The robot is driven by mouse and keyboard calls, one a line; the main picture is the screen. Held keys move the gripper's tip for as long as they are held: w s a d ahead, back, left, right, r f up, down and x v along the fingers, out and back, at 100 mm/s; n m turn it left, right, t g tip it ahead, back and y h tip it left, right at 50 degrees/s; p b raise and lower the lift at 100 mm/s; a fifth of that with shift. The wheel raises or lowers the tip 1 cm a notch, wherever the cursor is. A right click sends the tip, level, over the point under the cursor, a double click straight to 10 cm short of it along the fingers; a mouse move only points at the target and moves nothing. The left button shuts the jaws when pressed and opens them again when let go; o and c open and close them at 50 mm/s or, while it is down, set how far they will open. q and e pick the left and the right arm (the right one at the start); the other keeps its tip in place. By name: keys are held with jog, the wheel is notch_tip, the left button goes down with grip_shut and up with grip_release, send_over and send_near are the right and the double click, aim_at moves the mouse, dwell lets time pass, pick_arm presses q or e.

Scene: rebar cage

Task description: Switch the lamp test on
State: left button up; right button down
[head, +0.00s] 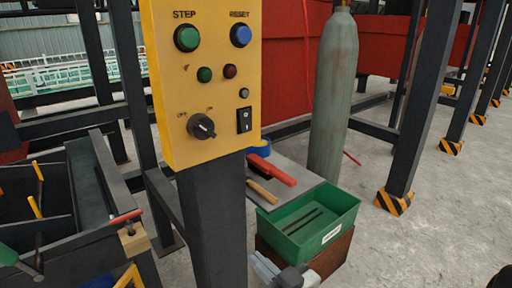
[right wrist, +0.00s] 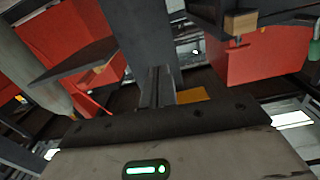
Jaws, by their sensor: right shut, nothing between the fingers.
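The yellow control panel (head: 214,80) stands on a dark post in the head view. It has a green STEP button (head: 187,38), a blue RESET button (head: 240,35), and small green (head: 204,75) and red (head: 230,71) lamps that look dull. Below are a small grey button (head: 244,93), a black rotary knob (head: 201,127) with OFF and ON marks, and a black rocker switch (head: 244,120). No label reading lamp test is legible. My right gripper (head: 264,265) is low, below the panel and apart from it. Its shut fingers (right wrist: 161,86) hold nothing in the right wrist view. My left gripper is not visible.
A green bin (head: 337,218) stands near my right gripper. Behind it, a grey shelf (head: 308,183) holds a red-handled tool (head: 272,171) and blue tape (head: 260,147). A gas cylinder (head: 333,100) stands behind. A dark rack (head: 85,200) is left.

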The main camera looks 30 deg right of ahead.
aim_at(247, 124)
pick_arm(q)
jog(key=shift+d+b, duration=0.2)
jog(key=shift+b, duration=0.4)
pick_arm(e)
jog(key=s+d+r+t, duration=0.1)
jog(key=d+r+t, duration=0.2)
jog(key=r, duration=0.4)
jog(key=s+d+r+t+y, duration=0.1)
jog(key=d+r+t, duration=0.2)
jog(key=r, duration=0.5)
jog(key=shift+d+r+n+t, duration=0.3)
jog(key=shift+d+n+t, duration=0.1)
jog(key=shift+t, duration=0.5)
jog(key=shift+w, duration=0.1)
